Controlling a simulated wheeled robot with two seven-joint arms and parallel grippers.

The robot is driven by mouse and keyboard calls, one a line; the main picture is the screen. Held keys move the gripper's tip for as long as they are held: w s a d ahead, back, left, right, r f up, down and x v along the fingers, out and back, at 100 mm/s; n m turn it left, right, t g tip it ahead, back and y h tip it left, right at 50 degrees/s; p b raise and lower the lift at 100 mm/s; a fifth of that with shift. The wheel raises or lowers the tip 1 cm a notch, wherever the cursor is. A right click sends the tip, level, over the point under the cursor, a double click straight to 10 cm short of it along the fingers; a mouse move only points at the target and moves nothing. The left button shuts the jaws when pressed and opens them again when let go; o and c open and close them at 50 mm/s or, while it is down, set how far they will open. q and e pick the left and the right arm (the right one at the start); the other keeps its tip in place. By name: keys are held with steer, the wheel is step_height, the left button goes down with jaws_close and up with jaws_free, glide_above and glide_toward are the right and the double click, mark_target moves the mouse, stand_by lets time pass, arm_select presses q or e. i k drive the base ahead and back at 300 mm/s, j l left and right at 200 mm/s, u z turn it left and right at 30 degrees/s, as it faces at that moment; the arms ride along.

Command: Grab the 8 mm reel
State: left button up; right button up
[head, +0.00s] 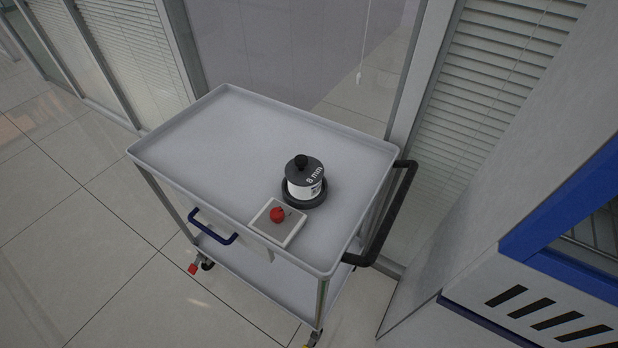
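The 8 mm reel (304,179) stands upright on the top tray of a grey cart (220,135), right of the tray's middle. It has a black top with a black knob and the white text "8 mm", a white middle with a label, and a wider black base. Nothing is touching it from above. Neither of my grippers shows in the head view.
A small pale square plate with a red knob (277,214) sits just in front of the reel, at the tray's near edge. The tray's left half is bare. A black handle (392,215) sticks out at the cart's right. A grey and blue cabinet (530,270) stands at the right.

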mark_target(304, 174)
steer(key=k+j, duration=0.15)
steer(key=j, duration=0.15)
steer(key=k+j+z, duration=0.1)
steer(key=j, duration=0.25)
steer(key=j+z, duration=0.25)
steer(key=z, duration=0.15)
steer(key=j+z, duration=0.2)
steer(key=z, duration=0.2)
steer(key=j+z, duration=0.25)
steer(key=z, duration=0.2)
steer(key=k+j+z, duration=0.1)
steer(key=z, duration=0.3)
steer(key=k+j+z, duration=0.15)
steer(key=z, duration=0.25)
steer(key=j, duration=0.1)
